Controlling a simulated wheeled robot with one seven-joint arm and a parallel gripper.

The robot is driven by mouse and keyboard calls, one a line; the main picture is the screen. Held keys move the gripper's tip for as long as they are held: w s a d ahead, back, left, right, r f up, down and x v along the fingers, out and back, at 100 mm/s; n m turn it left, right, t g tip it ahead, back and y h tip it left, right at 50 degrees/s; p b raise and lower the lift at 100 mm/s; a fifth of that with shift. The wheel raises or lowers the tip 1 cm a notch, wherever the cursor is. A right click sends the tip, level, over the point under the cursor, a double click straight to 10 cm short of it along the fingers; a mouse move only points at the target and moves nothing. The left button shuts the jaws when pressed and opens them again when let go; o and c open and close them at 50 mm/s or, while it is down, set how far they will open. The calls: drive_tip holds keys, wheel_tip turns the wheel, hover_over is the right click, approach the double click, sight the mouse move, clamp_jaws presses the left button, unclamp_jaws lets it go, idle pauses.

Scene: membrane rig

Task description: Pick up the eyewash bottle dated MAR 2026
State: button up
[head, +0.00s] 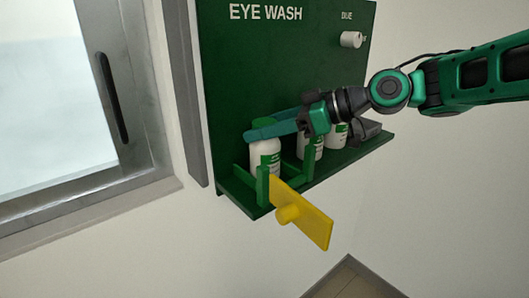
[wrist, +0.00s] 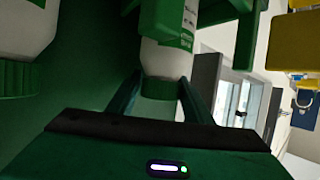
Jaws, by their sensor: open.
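Three white eyewash bottles with green caps and labels stand on the green shelf (head: 240,195). They are the left bottle (head: 265,160), the middle bottle (head: 318,150) and the right bottle (head: 337,141). No date is legible. My gripper (head: 262,128) reaches in from the right, its teal fingers at the left bottle's cap. In the wrist view, a bottle (wrist: 168,58) appears upside down, its cap between my gripper's (wrist: 159,82) two open fingers. I cannot tell whether they touch it. Another bottle (wrist: 28,25) shows at the left there.
A yellow plate with a knob (head: 302,215) juts out in front of the shelf's left end. Green dividers (head: 309,160) stand between the bottles. The green back board (head: 290,65) reads EYE WASH, with a white knob (head: 350,40). A window (head: 60,90) is at the left.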

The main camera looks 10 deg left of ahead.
clamp_jaws()
drive_tip(key=shift+r, duration=0.15)
